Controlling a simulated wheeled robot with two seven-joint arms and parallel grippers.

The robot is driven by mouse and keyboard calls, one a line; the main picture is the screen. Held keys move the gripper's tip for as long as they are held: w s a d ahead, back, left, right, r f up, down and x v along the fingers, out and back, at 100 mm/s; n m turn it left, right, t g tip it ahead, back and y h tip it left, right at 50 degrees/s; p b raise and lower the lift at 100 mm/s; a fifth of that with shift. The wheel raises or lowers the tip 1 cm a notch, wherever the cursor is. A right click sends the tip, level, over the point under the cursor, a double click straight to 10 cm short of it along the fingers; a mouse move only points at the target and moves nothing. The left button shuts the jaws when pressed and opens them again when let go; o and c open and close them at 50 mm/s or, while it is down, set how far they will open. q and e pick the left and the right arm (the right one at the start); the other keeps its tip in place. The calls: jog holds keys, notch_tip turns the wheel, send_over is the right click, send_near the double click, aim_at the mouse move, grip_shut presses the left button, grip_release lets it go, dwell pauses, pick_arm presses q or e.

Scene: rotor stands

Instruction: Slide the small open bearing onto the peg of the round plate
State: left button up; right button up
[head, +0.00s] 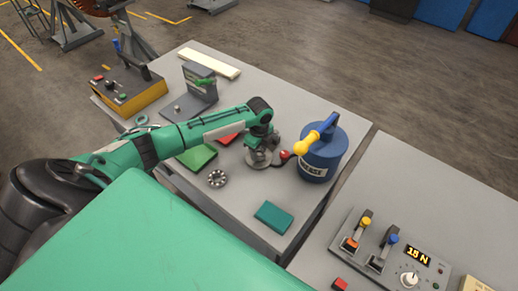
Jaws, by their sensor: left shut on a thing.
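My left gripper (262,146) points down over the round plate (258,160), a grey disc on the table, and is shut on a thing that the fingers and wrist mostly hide. It fits the small open bearing, but I cannot make out its shape. The plate's peg is hidden behind the gripper, so I cannot tell whether the held thing is around it or above it. Another open bearing (217,179), a grey ring with balls showing, lies flat on the table to the left and nearer. My right gripper is out of view.
A blue grease can (322,155) with a yellow-tipped handle stands just right of the plate; a red-tipped thing (284,155) lies between. Green (197,157) and red mats lie left, a teal block (273,217) in front. A second table holds a lever panel (385,250).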

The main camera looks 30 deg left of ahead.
pick_arm(q)
jog(key=shift+f, duration=0.15)
jog(key=o, duration=1.5)
jog(key=shift+c, duration=0.2)
jog(key=shift+r+p, duration=3.4)
jog(key=shift+r, duration=1.1)
